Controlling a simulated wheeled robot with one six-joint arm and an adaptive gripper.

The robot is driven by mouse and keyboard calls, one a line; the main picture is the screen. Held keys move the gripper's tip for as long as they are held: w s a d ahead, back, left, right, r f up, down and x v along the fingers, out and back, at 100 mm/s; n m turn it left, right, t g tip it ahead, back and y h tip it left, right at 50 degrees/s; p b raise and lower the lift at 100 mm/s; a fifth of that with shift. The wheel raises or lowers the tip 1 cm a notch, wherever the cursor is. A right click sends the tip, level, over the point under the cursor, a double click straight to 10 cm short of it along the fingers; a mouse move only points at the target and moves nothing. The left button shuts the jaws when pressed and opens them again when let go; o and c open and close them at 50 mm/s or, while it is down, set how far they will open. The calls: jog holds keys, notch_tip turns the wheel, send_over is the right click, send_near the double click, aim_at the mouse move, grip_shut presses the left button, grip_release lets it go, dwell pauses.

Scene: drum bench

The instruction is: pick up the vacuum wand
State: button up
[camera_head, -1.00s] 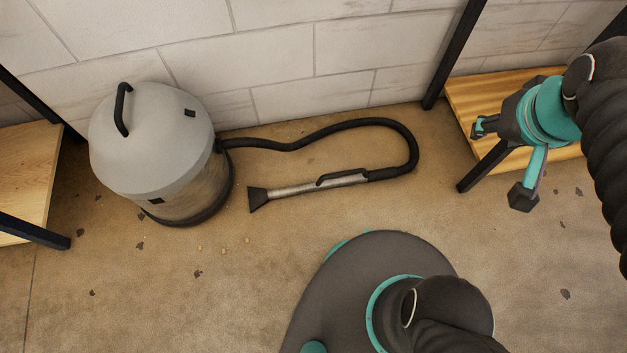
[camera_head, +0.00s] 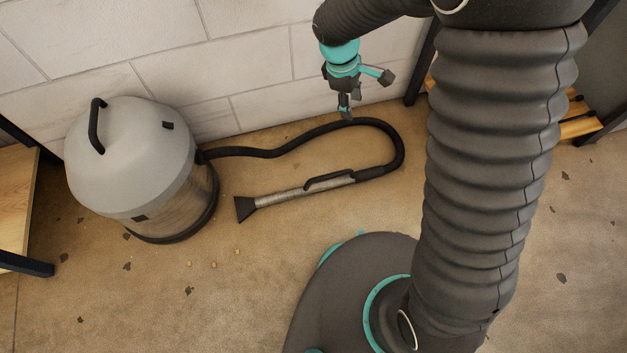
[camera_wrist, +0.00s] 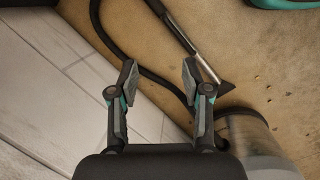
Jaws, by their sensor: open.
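The vacuum wand (camera_head: 300,190) is a silver tube with a black handle and a flared black nozzle. It lies on the floor in the head view, nozzle to the left. In the wrist view the wand (camera_wrist: 195,48) runs from the top middle down to its nozzle, right of the fingers. My gripper (camera_head: 366,95) is open and empty, pointing down above the hose near the wall, apart from the wand. In the wrist view my gripper (camera_wrist: 158,73) has its two fingers spread, with the black hose (camera_wrist: 147,73) passing between and behind them.
The grey drum vacuum (camera_head: 135,150) stands at the left, joined to the wand by the looping black hose (camera_head: 270,152). A block wall (camera_head: 250,60) rises close behind. Wooden shelf benches stand at the left (camera_head: 15,200) and far right. Open floor lies in front, with small debris.

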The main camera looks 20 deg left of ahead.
jog(key=s+a+f+n+h, duration=0.1)
jog(key=a+f+n, duration=0.15)
jog(key=f, duration=0.35)
jog(key=a+f+n, duration=0.2)
jog(key=a+f, duration=0.2)
jog(key=f, duration=0.2)
jog(key=n+h, duration=0.2)
jog(key=n, duration=0.2)
send_near(319, 177)
jog(key=b+x, duration=0.1)
jog(key=x, duration=0.4)
jog(key=shift+s+d+b, duration=0.15)
jog(key=shift+d+b, duration=0.1)
jog(key=shift+b, duration=0.1)
jog(key=shift+a+x, duration=0.2)
jog(key=shift+x, duration=1.25)
jog(key=shift+a+x, duration=0.15)
jog(key=shift+x, duration=1.25)
jog(key=shift+f, duration=0.2)
grip_shut()
